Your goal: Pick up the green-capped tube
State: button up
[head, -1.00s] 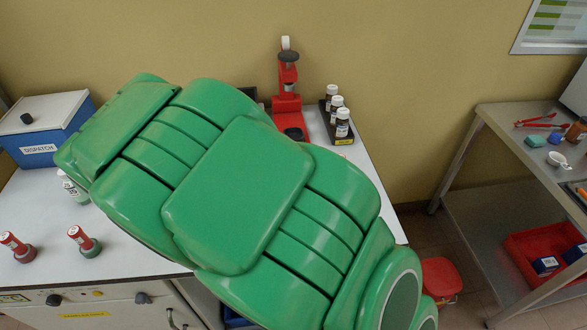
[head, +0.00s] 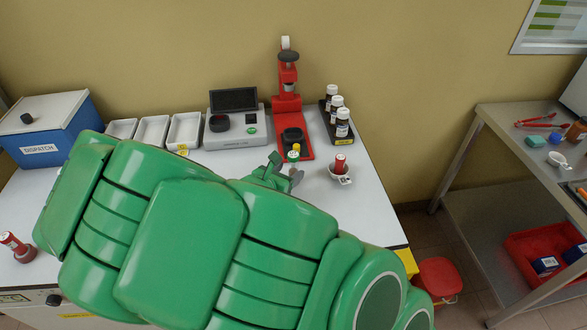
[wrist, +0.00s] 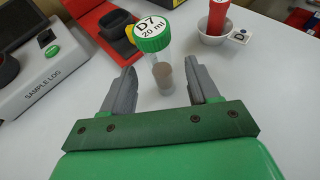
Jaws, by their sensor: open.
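The green-capped tube (wrist: 163,75) stands upright on the white bench. Its cap carries a white label reading "D7 20 ml", and the lower part of the clear tube holds something greyish brown. In the head view the tube (head: 294,157) is in front of the red stand. My gripper (wrist: 160,68) is open, with one grey finger on each side of the tube and a gap visible on both sides. In the head view my gripper (head: 282,174) is partly hidden behind my green arm.
A red vial in a white cup (head: 341,180) stands right of the tube. Behind are the red stand (head: 287,100), a grey sample-log device (head: 235,138), white trays (head: 152,131) and a rack of brown bottles (head: 338,125). A blue dispatch box (head: 60,135) stands left.

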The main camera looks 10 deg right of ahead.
aim_at(291, 168)
jog(key=shift+w+d+f, duration=0.15)
jog(key=shift+w+d, duration=0.85)
jog(key=shift+w, duration=0.15)
jog(key=shift+x, duration=1.05)
jog(key=c, duration=1)
